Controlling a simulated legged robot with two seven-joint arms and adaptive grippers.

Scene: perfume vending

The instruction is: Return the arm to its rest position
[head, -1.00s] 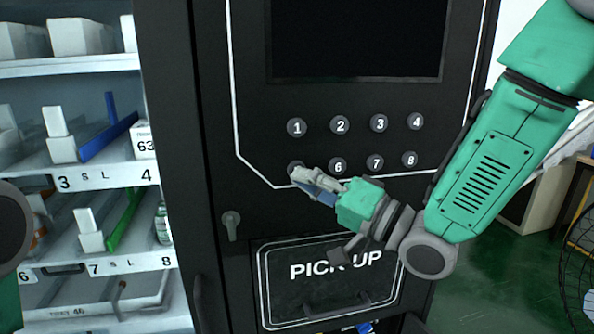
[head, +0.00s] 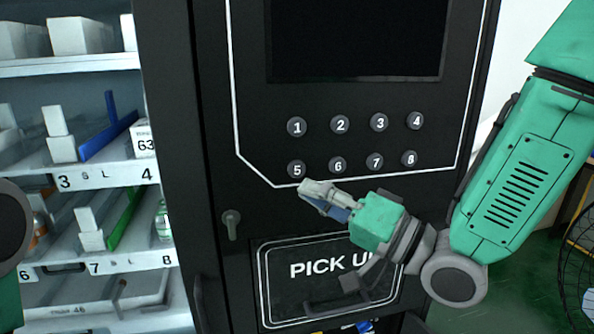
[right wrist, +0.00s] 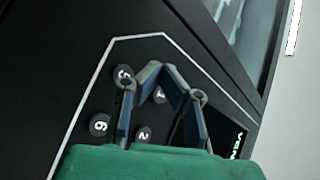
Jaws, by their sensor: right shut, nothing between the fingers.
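My right gripper (head: 306,190) is shut and empty in the head view. It is in front of the black vending machine panel, below and slightly right of button 5 (head: 297,169), which shows uncovered. Its green wrist body overlaps part of the panel just above the pick-up door. In the right wrist view the gripper's fingertips (right wrist: 153,68) meet in front of the keypad, with button 5 (right wrist: 123,72) and button 6 (right wrist: 100,125) beside them. My left gripper is not in view; only a bit of my left arm shows at the left edge.
The pick-up door (head: 285,290) is below the keypad, partly covered by my right gripper. A dark screen (head: 355,40) is above the buttons. Shelves (head: 75,175) with boxes and bottles stand at the left. A wire fan guard (head: 580,255) is at the right edge.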

